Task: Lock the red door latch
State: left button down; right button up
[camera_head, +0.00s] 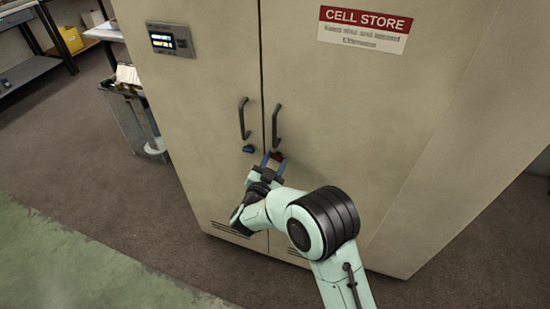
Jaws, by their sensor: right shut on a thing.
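The red door latch (277,156) sits on the right door of the beige cabinet (350,110), just below that door's dark handle (277,126). My right gripper (272,160) is at the latch, its fingers shut on it. The fingers cover part of the latch, so its exact turn cannot be told. A blue latch (248,149) sits on the left door below the left handle (244,118), free of my gripper. Both doors look closed, with a thin dark seam between them. My left gripper is not in view.
A panel with a lit display (170,40) is on the left door, and a CELL STORE sign (365,28) is on the right door. A bin (135,115) stands left of the cabinet. Shelving (28,70) is at the far left. The floor in front is clear.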

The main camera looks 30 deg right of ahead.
jog(key=shift+r+n+p, duration=0.1)
jog(key=shift+n+p, duration=0.45)
jog(key=shift+n, duration=0.15)
jog(key=shift+w+n+p, duration=0.1)
jog(key=shift+n+p, duration=0.7)
jog(key=shift+n, duration=0.3)
jog(key=o, duration=1.1)
jog(key=shift+c, duration=0.2)
jog(key=shift+a, duration=0.15)
jog(key=b+v, duration=0.1)
jog(key=v, duration=1.2)
jog(key=shift+s, duration=0.2)
